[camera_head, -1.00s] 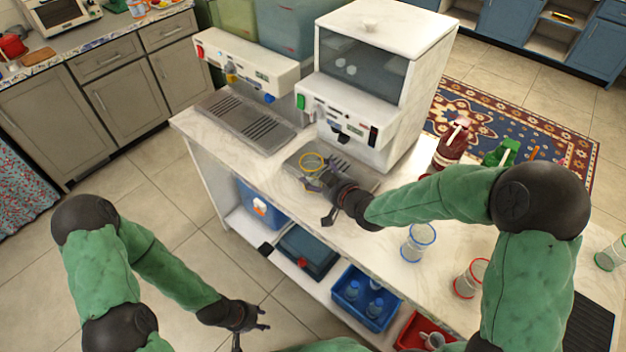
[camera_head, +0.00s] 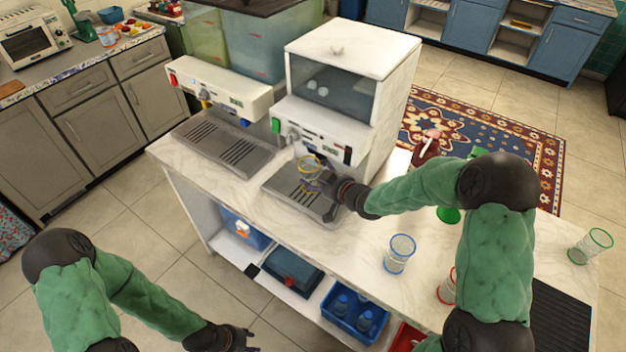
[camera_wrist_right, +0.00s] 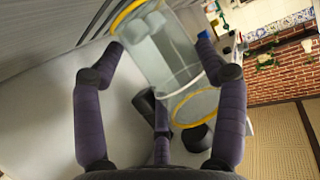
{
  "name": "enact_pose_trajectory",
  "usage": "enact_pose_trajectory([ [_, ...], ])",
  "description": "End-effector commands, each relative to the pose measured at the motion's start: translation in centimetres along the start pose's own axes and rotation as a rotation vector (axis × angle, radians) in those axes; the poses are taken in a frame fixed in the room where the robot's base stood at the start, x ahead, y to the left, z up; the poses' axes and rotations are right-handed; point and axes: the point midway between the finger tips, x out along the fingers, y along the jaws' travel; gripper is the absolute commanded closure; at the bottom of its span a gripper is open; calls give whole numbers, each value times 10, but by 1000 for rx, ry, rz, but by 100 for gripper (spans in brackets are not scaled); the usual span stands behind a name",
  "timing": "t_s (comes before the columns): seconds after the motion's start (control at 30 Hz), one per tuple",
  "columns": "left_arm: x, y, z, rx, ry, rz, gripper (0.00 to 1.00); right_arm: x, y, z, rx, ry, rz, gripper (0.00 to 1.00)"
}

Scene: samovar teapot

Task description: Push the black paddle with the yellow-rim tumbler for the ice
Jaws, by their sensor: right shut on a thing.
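The clear tumbler with the yellow rim (camera_head: 310,180) is held at the front of the white ice machine (camera_head: 345,92), above its metal drip tray (camera_head: 285,189). My right gripper (camera_head: 326,188) is shut on it. In the right wrist view the tumbler (camera_wrist_right: 165,55) sits between the dark fingers. The black paddle (camera_head: 318,160) is under the machine's front panel, right behind the tumbler's rim. The tumbler partly hides it, and I cannot tell whether they touch. Ice pieces show behind the machine's window. My left gripper (camera_head: 248,340) is open and empty, low at the bottom edge.
A blue-rim tumbler (camera_head: 399,254), a red-rim tumbler (camera_head: 446,287) and a green-rim tumbler (camera_head: 590,246) stand on the counter. A second dispenser (camera_head: 222,86) stands left of the ice machine. A red bottle (camera_head: 425,150) is behind my right arm. Crates sit on the shelf below.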

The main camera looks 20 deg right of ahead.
Motion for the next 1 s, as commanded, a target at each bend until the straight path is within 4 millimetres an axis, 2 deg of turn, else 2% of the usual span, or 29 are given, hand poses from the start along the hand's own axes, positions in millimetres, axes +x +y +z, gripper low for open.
enact_pose_trajectory([
  [1.0,-3,1,0,0,0,0,60,3,11,-3,0,3,2,61],
])
